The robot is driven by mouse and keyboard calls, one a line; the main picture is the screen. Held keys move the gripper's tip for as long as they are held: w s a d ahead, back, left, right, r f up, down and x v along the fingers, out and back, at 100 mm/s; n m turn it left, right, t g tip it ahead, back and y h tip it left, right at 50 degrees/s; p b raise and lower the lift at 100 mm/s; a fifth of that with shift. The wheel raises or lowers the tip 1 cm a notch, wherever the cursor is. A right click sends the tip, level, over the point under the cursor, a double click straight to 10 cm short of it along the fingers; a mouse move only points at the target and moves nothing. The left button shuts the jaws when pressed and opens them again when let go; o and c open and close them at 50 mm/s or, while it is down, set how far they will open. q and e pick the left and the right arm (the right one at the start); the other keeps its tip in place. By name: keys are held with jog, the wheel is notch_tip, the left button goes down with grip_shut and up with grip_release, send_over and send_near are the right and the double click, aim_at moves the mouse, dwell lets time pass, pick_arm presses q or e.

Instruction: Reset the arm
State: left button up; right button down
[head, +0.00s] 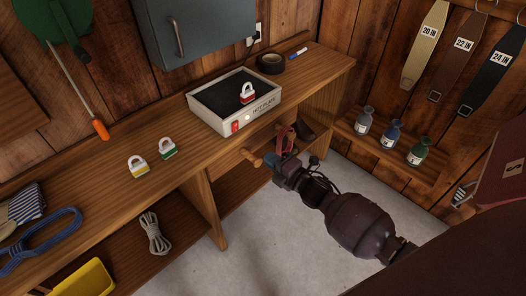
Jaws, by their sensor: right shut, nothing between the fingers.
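My right arm reaches in from the lower right. Its gripper (271,161) is shut and empty, in front of the bench's front edge and below the hot plate. It is close to a wooden peg (252,158), but I cannot tell whether they touch. My left gripper is out of view. The white hot plate (262,118) stands on the wooden bench with a red-and-white padlock (246,93) on its dark top. A yellow-and-white padlock (138,166) and a green-and-white padlock (168,148) stand on the bench to its left.
The bench (108,198) runs along the wall, with rope (154,233) and a yellow bin (84,280) below. Black tape (270,62) lies behind the hot plate. Several bottles (390,135) stand on a right-hand shelf; straps (425,45) hang above. Grey floor (285,235) is open.

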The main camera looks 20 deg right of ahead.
jog(key=shift+s+d, duration=0.1)
jog(key=shift+s, duration=0.3)
dwell(0.3)
jog(key=s+d+f+m+g+h+p, duration=0.1)
jog(key=s+m+g+h+p, duration=0.3)
jog(key=s+m, duration=1.6)
jog(key=s+d+g+h, duration=0.1)
jog(key=s+h, duration=0.1)
jog(key=s, duration=0.6)
jog(key=shift+s+d+f+m+g, duration=0.2)
jog(key=shift+f+m+g, duration=0.1)
jog(key=shift+m, duration=0.1)
